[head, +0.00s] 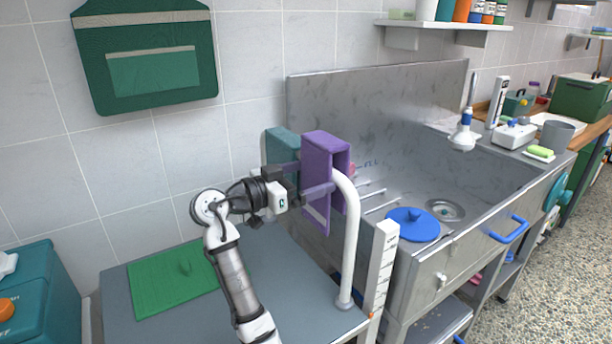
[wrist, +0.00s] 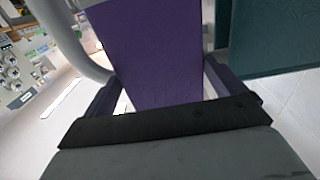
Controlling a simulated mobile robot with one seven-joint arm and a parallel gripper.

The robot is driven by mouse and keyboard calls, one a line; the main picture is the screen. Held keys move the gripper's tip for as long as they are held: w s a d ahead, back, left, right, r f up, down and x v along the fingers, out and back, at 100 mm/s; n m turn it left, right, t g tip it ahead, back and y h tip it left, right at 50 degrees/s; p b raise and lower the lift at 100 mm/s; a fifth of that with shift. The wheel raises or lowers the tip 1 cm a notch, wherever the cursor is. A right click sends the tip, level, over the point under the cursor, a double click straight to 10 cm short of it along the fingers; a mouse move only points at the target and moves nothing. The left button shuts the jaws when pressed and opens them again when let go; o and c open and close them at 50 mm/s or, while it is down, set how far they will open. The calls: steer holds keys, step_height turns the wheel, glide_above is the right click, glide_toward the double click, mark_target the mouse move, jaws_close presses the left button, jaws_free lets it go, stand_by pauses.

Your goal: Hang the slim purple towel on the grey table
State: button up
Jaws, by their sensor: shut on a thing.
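The purple towel (head: 322,150) is folded over into an upside-down U, with its two sides hanging down. It is at the bent white rail (head: 351,240) that stands on the grey table (head: 230,310), and its fold is around the rail's upper part. I cannot tell whether the fold rests on the rail. My gripper (head: 318,189) reaches in from the left and is shut on the purple towel. In the wrist view the towel (wrist: 155,50) fills the space between the fingers, with the pale rail (wrist: 78,45) beside it.
A teal towel (head: 281,146) hangs just behind the purple one, close to the wall. A green mat (head: 170,283) lies on the table's left part. A metal sink (head: 400,270) with a blue round lid (head: 412,225) stands to the right, and a white ruled post (head: 381,265) is between.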

steer(key=shift+f+b, duration=1.3)
steer(key=shift+f, duration=0.7)
